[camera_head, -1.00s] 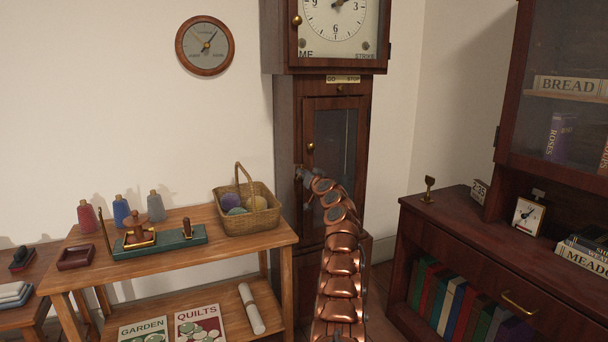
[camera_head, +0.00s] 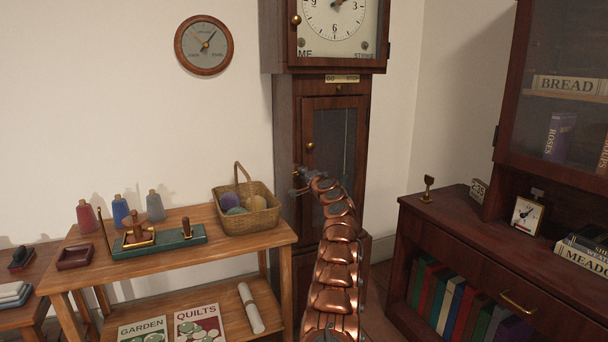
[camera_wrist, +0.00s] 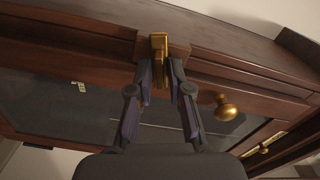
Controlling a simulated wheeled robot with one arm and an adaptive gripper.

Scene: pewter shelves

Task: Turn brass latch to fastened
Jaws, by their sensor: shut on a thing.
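The brass latch (camera_wrist: 159,48) sits on a small wooden block on the side edge of the tall clock's case, in the wrist view. My gripper (camera_wrist: 161,72) has its two dark fingers closed on either side of the latch, gripping it. In the head view my gripper (camera_head: 302,182) is small at the left edge of the clock's lower door (camera_head: 328,150), and it hides the latch there. The round brass door knob (camera_wrist: 227,107) is beside my gripper, apart from it. The door looks closed.
A wooden table (camera_head: 180,259) with a wicker basket (camera_head: 262,222) of yarn stands left of my arm. A dark cabinet (camera_head: 440,225) with books stands to the right. Floor shows between the clock and cabinet.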

